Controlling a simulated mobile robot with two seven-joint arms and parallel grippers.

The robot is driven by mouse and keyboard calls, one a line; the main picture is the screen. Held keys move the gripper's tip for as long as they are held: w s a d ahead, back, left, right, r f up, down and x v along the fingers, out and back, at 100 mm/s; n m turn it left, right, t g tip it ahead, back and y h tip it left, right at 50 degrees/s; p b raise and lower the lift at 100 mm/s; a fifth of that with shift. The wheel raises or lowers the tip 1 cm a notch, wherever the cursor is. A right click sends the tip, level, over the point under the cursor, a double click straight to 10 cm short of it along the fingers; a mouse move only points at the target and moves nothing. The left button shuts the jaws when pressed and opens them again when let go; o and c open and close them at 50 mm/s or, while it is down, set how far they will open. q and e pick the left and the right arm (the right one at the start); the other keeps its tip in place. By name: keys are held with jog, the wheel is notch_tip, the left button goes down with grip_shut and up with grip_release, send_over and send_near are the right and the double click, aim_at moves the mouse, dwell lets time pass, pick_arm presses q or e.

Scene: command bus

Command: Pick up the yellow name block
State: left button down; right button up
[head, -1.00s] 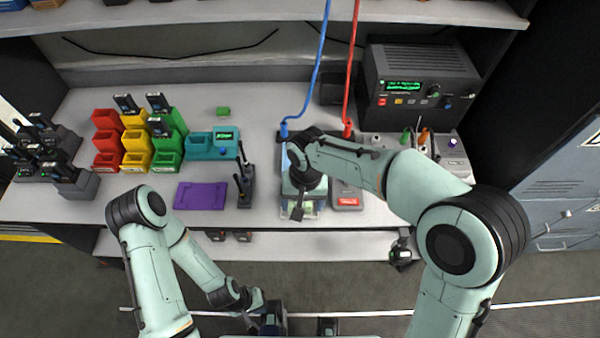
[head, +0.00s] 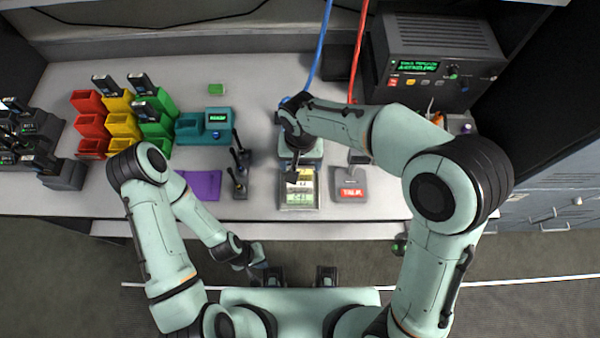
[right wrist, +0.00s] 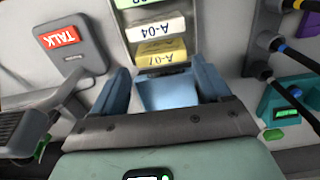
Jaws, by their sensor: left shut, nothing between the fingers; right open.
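The yellow name block (right wrist: 160,56), marked A-01, stands in a pale tray (right wrist: 128,42) in the right wrist view. It is just past the fingertips, behind a white block (right wrist: 157,28) marked A-04 and a green block (right wrist: 130,3). My right gripper (right wrist: 160,80) is open. A blue block (right wrist: 167,93) shows between its fingers. In the head view my right gripper (head: 292,174) hangs over the back part of the tray (head: 299,207), and its hand hides some of the blocks. My left gripper (head: 258,257) is shut and empty, low in front of the bench.
A TALK box (head: 350,187) stands right of the tray. Black levers (head: 239,170), a purple mat (head: 202,185) and a teal display box (head: 205,128) lie left. Coloured bins (head: 122,120) are farther left. A blue cable (head: 321,45) and red cable (head: 359,50) hang behind.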

aim_at(306, 174)
jog(key=shift+s+a+f, duration=0.1)
jog(key=shift+s+f, duration=0.05)
jog(key=shift+f, duration=2.55)
jog(key=c, duration=0.7)
jog(key=shift+r, duration=0.15)
